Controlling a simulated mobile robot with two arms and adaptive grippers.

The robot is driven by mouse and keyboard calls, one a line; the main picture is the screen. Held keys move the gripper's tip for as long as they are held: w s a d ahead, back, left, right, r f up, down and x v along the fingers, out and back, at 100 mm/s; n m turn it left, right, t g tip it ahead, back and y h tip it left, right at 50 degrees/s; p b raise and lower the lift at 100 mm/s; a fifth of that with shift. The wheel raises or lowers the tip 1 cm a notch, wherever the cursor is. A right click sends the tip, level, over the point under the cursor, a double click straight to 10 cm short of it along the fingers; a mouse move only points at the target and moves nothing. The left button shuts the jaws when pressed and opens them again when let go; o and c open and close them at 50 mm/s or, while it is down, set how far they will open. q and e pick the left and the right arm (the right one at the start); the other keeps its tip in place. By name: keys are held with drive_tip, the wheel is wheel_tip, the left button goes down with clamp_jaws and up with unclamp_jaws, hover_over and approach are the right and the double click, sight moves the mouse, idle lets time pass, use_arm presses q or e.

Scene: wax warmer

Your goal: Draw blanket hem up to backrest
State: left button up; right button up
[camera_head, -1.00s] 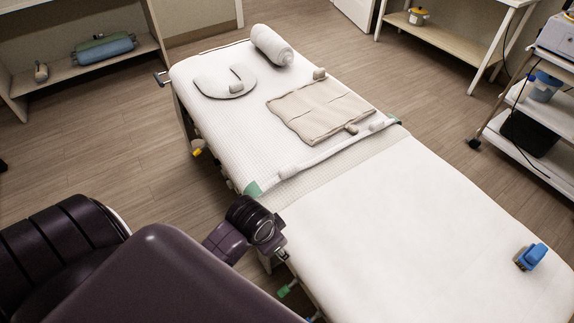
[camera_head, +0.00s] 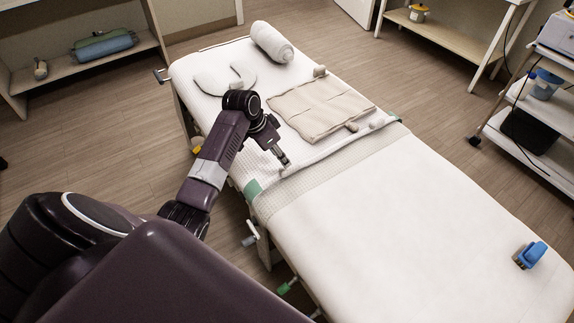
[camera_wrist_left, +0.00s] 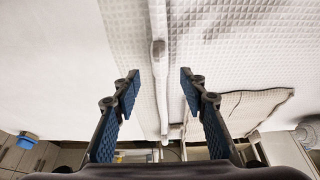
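A white blanket (camera_head: 400,220) covers the lower part of the bed. Its hem (camera_head: 335,146) is a narrow raised strip lying across the bed, with green patches at its ends. The backrest section (camera_head: 222,58) beyond it has a quilted white cover. My left gripper (camera_head: 284,163) is over the near part of the hem. My right gripper is not in view.
A beige pad (camera_head: 320,105), a neck cushion (camera_head: 211,82) and a rolled towel (camera_head: 271,43) lie on the backrest section. A blue object (camera_head: 531,254) lies on the blanket. A trolley (camera_head: 545,110) stands at the right.

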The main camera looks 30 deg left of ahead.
use_arm(q)
drive_tip(key=shift+x, duration=3.8)
clamp_jaws()
